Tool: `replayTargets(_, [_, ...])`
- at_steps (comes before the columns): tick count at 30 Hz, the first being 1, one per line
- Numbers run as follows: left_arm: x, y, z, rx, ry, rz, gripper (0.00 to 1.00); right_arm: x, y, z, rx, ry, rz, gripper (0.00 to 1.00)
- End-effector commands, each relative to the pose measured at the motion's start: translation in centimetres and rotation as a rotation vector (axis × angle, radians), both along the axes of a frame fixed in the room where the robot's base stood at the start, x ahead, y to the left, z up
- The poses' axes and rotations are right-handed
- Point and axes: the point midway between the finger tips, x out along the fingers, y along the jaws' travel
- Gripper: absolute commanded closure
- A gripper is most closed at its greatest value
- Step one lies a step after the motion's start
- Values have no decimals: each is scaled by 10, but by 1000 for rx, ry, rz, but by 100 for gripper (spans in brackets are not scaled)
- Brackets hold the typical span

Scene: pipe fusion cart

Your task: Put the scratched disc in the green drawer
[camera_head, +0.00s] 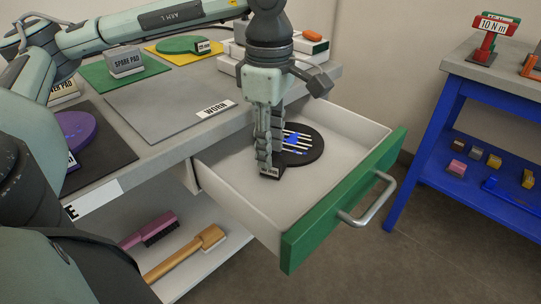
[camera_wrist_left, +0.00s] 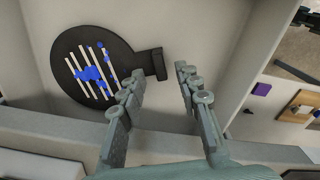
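The scratched disc is a dark round disc (camera_head: 303,150) with pale stripes, blue patches and a small block-like tab. It lies flat on the floor of the open green-fronted drawer (camera_head: 345,203). In the left wrist view the disc (camera_wrist_left: 93,95) is at the upper left, its tab pointing toward the gap between my fingers. My left gripper (camera_head: 265,150) points down into the drawer at the tab, hiding part of it. In the left wrist view its two fingers (camera_wrist_left: 160,82) are apart, with nothing gripped between them. My right gripper is not in view.
The grey worktop (camera_head: 205,79) holds an empty mat labelled WORN, a purple disc (camera_head: 72,138), and a green disc (camera_head: 182,44) on a yellow mat. Brushes (camera_head: 185,252) lie on the shelf below. A blue table (camera_head: 448,95) stands at right. The drawer handle (camera_head: 370,205) sticks out.

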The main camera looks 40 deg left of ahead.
Motion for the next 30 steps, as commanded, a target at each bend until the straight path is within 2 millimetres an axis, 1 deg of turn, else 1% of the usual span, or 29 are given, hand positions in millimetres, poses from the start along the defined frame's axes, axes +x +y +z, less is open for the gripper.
replayTargets(1, [1,-1,13,-2,-5,-2,67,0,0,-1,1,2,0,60])
replayTargets(6, [0,-1,50,-1,-3,-3,67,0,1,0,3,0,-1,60])
replayTargets(9, [0,-1,67,-1,-3,-2,67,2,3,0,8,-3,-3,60])
replayTargets(12, [-1,-1,79,0,-2,-3,67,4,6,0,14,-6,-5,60])
replayTargets(15, [-1,-1,86,-1,0,-3,67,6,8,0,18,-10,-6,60])
replayTargets(18, [-1,-1,88,0,1,-2,67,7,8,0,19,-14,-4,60])
replayTargets(30, [-1,-1,88,0,0,-2,67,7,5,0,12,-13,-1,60])
